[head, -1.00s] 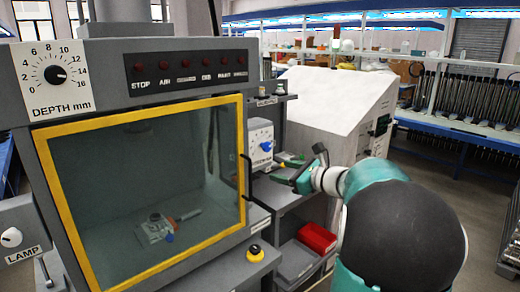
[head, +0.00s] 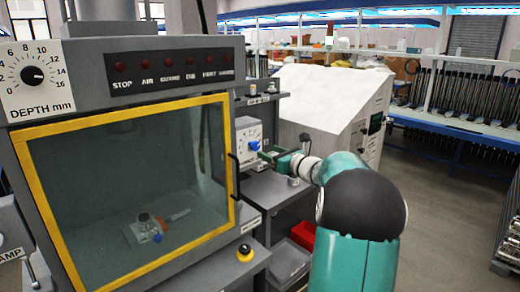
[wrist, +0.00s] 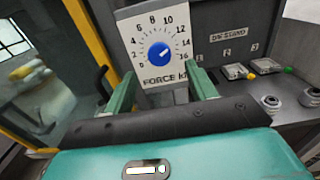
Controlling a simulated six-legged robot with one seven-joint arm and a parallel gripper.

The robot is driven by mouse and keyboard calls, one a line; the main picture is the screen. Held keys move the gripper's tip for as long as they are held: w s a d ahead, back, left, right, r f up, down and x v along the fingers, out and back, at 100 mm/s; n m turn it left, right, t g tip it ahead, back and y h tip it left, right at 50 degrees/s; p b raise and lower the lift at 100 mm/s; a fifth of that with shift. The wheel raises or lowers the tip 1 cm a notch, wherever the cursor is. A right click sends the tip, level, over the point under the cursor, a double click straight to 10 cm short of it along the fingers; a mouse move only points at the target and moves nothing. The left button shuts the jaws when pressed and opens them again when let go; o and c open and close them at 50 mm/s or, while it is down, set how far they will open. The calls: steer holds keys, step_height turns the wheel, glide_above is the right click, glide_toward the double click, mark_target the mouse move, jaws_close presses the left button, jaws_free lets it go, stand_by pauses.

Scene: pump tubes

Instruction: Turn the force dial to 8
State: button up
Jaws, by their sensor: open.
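The force dial is a blue knob (wrist: 160,53) on a white scale plate (wrist: 135,30) numbered up to 16 and labelled FORCE. Its white mark seems to point to the upper right, but I cannot read the exact value. In the head view the blue knob (head: 254,145) shows small on a white box to the right of the guarded cabinet. My gripper (wrist: 163,88) is open, with one green finger to the lower left and one to the lower right of the knob, apart from it. In the head view my gripper (head: 266,155) is close in front of the dial.
The yellow-framed guard window (head: 130,180) with its black handle (head: 234,175) stands just left of the dial. A shelf with small fixtures (wrist: 265,65) lies to the right. A red bin (head: 303,236) sits below. A depth dial (head: 32,75) is at upper left.

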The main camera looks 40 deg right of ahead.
mark_target(257, 147)
steer(key=w, duration=0.5)
steer(key=shift+w+a, duration=0.1)
steer(key=shift+w, duration=0.25)
steer(key=c, duration=1)
